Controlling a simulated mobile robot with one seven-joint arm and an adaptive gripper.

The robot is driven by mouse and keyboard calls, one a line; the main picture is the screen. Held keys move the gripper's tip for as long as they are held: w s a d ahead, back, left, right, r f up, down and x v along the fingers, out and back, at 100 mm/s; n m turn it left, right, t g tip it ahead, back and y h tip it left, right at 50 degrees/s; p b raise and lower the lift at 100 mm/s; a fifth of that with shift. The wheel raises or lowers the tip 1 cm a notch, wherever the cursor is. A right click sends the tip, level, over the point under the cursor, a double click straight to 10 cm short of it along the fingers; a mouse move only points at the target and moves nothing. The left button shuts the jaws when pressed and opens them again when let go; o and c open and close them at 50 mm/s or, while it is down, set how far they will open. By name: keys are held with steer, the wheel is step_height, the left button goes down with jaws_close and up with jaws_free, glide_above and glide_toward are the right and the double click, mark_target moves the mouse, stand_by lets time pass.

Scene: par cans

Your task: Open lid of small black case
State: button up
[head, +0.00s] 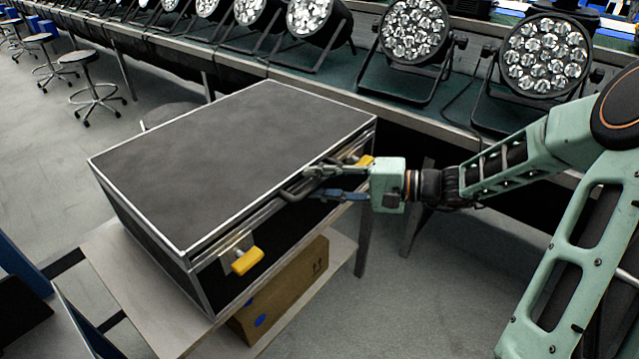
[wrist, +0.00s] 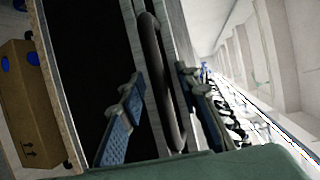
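The black case (head: 230,160) with silver edges lies on a small table. Its lid looks shut or nearly so; a narrow dark line runs under the lid's front edge. A yellow latch (head: 247,261) sits at the near end of the front face, and another yellow latch (head: 364,161) at the far end. A dark handle (wrist: 160,80) is between them. My gripper (head: 318,183) is at the case's front by the handle. In the wrist view its two blue-padded fingers (wrist: 162,100) are apart, one on each side of the handle. I cannot tell whether they touch it.
The table (head: 140,290) has a lower shelf with a cardboard box (head: 285,290), also at the left in the wrist view (wrist: 28,105). A long bench with several par cans (head: 545,55) runs behind. Stools (head: 92,90) stand at the upper left. Floor is clear at the lower middle.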

jaws_close()
stand_by(0.4)
